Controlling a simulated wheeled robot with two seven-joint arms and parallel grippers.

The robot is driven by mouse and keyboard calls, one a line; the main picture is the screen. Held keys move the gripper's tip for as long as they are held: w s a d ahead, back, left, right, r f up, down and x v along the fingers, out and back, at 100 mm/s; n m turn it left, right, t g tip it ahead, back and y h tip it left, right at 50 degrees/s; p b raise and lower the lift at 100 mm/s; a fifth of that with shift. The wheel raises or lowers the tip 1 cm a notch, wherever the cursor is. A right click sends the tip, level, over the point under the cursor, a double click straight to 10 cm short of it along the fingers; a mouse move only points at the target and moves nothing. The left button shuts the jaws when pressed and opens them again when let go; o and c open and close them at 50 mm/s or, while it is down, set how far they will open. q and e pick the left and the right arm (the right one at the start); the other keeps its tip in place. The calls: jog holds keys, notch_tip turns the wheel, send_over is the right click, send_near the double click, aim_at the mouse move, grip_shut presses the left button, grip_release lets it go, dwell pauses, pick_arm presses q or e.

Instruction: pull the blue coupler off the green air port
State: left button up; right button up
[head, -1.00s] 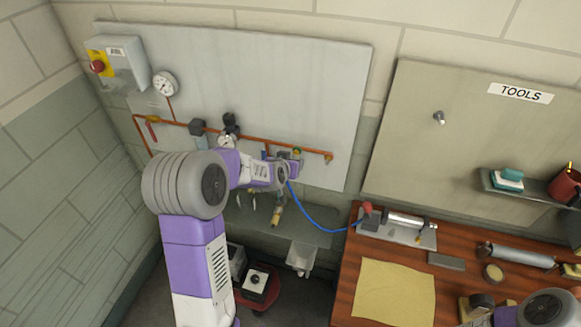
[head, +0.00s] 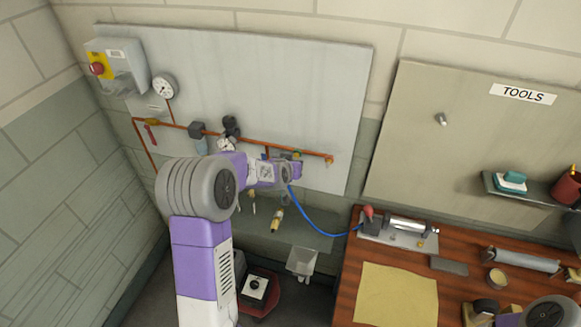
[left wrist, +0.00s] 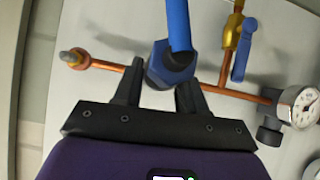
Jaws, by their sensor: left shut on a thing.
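The blue coupler (left wrist: 170,68) sits between the two dark fingers of my left gripper (left wrist: 158,92) in the left wrist view, with the blue hose (left wrist: 179,25) running up from it. My left gripper is shut on it, in front of the copper pipe. The green air port is hidden behind the coupler in that view, so I cannot tell whether they touch. In the head view my left gripper (head: 288,173) is at the wall panel below the pipe's right end, and the blue hose (head: 312,219) hangs from it to the bench.
The copper pipe (left wrist: 107,67) crosses the panel, with a blue-handled brass valve (left wrist: 240,48) and a gauge (left wrist: 303,104) beside the coupler. The wooden bench (head: 345,300) stands at right.

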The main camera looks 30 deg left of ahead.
pick_arm(q)
jog(key=shift+c, duration=0.5)
jog(key=shift+s, duration=0.1)
jog(key=shift+s+d, duration=0.2)
jog(key=shift+s, duration=0.5)
jog(key=shift+s+d, duration=0.15)
jog(key=shift+s, duration=0.55)
jog(key=shift+s, duration=0.1)
jog(key=shift+s+d, duration=0.25)
jog(key=shift+s, duration=0.65)
jog(key=shift+s+d+b, duration=0.2)
jog(key=shift+s+d, duration=0.05)
jog(key=shift+s, duration=0.75)
jog(key=shift+s+d+b, duration=0.15)
jog(key=shift+s+d, duration=0.05)
jog(key=shift+s, duration=0.8)
